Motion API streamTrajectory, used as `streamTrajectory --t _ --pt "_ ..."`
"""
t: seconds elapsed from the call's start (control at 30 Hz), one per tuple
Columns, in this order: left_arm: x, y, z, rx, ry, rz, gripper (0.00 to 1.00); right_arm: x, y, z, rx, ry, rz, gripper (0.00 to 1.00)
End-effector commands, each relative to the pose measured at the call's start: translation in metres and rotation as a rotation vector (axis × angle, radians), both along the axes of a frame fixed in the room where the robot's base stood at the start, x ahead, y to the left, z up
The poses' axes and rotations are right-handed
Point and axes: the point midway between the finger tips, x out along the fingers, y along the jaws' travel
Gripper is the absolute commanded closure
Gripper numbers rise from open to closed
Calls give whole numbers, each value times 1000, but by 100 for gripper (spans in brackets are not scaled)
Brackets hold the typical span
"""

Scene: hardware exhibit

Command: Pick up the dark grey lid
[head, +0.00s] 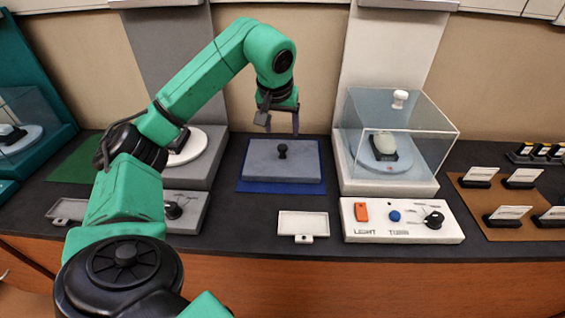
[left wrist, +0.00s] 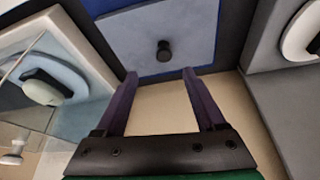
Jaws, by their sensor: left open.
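The dark grey lid (head: 262,168) is a flat rectangular plate with a small black knob (head: 282,151) in its middle. It lies on a blue mat (head: 310,187) on the counter. My left gripper (head: 280,128) hangs above the lid's back part with its fingers apart and nothing between them. In the left wrist view the lid (left wrist: 188,30) and its knob (left wrist: 164,52) lie beyond the two open fingertips (left wrist: 160,74). What is under the lid is hidden. My right gripper is in neither view.
A clear glass case (head: 425,125) on a white base stands right of the lid, with a white control panel (head: 385,232) before it. A grey stand (head: 212,160) with a white disc is on the left. Label cards on a brown board (head: 475,200) are far right.

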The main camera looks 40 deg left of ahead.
Motion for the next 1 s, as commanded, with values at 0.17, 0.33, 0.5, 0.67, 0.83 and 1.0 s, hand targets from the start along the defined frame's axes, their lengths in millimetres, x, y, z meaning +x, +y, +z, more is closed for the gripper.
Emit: streamTrajectory --t 0.17,0.33,0.5,0.67,0.83,1.0 --pt "15 9 -45 0 5 0 28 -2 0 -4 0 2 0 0" --pt "23 14 -65 -1 4 0 28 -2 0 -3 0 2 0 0" --pt "30 26 -93 0 4 1 28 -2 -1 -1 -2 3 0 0" --pt "36 29 -109 0 1 -1 28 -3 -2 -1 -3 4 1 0" --pt "36 29 -109 0 0 -1 28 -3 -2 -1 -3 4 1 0" --pt "36 29 -108 0 0 -1 93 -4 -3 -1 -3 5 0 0"
